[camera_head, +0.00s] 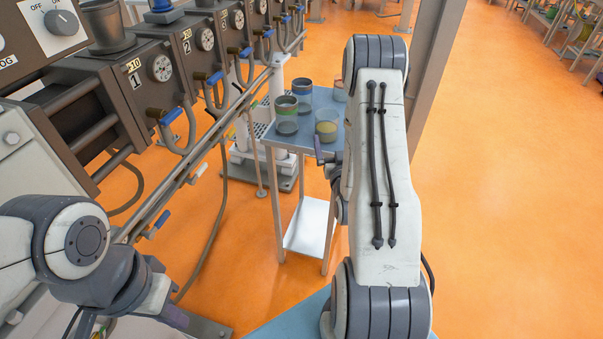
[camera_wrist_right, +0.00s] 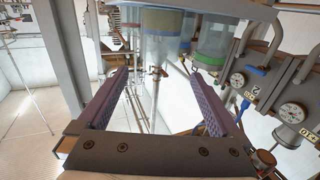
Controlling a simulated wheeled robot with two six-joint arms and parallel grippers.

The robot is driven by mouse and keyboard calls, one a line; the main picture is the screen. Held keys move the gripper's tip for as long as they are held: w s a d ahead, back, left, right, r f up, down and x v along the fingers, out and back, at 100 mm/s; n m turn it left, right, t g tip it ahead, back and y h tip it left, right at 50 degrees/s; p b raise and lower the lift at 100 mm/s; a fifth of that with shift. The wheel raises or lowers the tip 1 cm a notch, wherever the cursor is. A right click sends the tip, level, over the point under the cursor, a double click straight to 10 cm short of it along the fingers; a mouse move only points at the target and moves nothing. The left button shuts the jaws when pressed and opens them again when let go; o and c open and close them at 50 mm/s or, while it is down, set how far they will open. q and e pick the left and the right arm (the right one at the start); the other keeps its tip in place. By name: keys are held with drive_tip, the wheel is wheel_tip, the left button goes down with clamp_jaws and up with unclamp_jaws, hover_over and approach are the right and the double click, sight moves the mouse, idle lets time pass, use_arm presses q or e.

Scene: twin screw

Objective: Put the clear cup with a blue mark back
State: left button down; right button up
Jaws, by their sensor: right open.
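Several clear cups with coloured bands stand on a small blue-topped table (camera_head: 318,102) in the head view. One at the back (camera_head: 302,87) seems to carry a bluish band, but it is too small to be sure. A green-banded cup (camera_head: 286,104) and a yellow one (camera_head: 326,127) stand in front. My right gripper (camera_wrist_right: 160,74) is open and empty, below the cups in that picture. My left gripper is out of view.
A machine (camera_head: 115,85) with numbered gauges, valves and hoses fills the left of the head view. A long metal rail (camera_head: 190,165) runs along its front. A grey post (camera_head: 432,75) stands right of my right arm. Orange floor (camera_head: 515,190) is open at the right.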

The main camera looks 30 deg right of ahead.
drive_tip(key=w+a+n+g+y, duration=0.2)
drive_tip(key=a+n+g+y, duration=0.15)
drive_tip(key=a, duration=0.85)
drive_tip(key=w+a+n+g+y, duration=0.2)
drive_tip(key=a+y, duration=0.3)
drive_tip(key=a, duration=0.6)
drive_tip(key=s+a+r+n+g+y, duration=0.25)
drive_tip(key=s+a+g, duration=0.25)
drive_tip(key=s+a, duration=0.6)
drive_tip(key=s+a+r+n+g+h, duration=0.1)
drive_tip(key=s+r+n+g, duration=0.1)
drive_tip(key=s, duration=0.7)
drive_tip(key=s+a+r+n+g, duration=0.2)
drive_tip(key=s+g, duration=0.1)
drive_tip(key=s, duration=0.6)
drive_tip(key=shift+s+a+n+h, duration=0.25)
drive_tip(key=shift+a+n+h, duration=0.05)
drive_tip(key=shift+n+h, duration=0.1)
drive_tip(key=shift+r+g, duration=0.1)
drive_tip(key=shift+g, duration=0.15)
wheel_tip(320, 180, up, 4)
drive_tip(key=p, duration=0.3)
drive_tip(key=shift+f, duration=0.25)
